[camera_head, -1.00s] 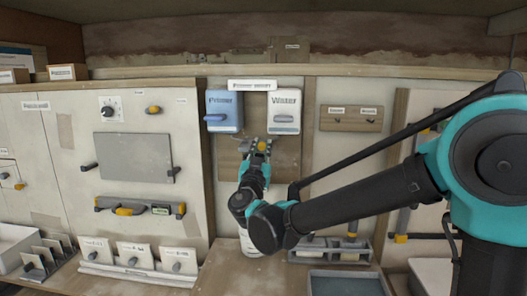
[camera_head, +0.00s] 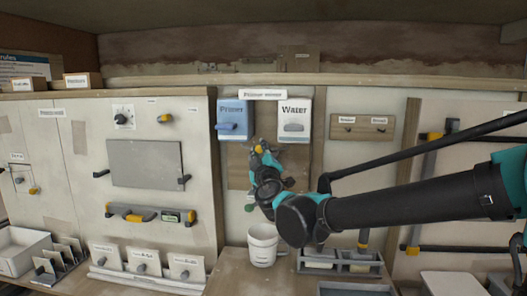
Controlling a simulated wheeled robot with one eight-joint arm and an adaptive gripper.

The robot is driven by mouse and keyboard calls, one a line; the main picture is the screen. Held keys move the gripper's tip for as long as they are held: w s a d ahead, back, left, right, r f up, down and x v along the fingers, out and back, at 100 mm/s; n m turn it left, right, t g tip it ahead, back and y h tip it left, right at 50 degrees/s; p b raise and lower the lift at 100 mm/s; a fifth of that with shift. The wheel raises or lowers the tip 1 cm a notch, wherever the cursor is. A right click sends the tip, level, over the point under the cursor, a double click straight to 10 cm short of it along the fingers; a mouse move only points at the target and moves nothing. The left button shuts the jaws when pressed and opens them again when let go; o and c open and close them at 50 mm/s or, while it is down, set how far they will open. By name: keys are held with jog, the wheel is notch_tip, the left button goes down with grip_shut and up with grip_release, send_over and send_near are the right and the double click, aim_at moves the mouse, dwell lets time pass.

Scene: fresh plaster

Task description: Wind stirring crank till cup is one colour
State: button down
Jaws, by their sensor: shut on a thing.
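A white cup (camera_head: 262,248) stands upright on the bench below the dispensers; what is inside it and its colour cannot be made out. My gripper (camera_head: 262,150) is up against the wooden backboard (camera_head: 238,170), between and just below the blue Primer dispenser (camera_head: 233,120) and the white Water dispenser (camera_head: 292,121). It is shut on a small part that appears to be the stirring crank's handle. The rest of the crank is hidden behind my gripper and wrist. A small green part (camera_head: 249,208) shows beside my wrist, above the cup.
A grey compartment tray (camera_head: 340,262) stands right of the cup. Labelled packets in a rack (camera_head: 140,262) stand to the left. A wall panel with a grey board (camera_head: 146,163) and a level (camera_head: 150,215) is at left. My arm crosses the right side.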

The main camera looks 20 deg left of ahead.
notch_tip(320, 180, down, 9)
jog(key=a+n+g+h, duration=0.1)
jog(key=n+g+h, duration=0.3)
jog(key=n, duration=2.2)
jog(key=shift+a+h, duration=0.3)
jog(key=shift+h, duration=2.4)
jog(key=shift+s, duration=0.1)
jog(key=c, duration=1.3)
grip_release()
jog(key=shift+f, duration=0.1)
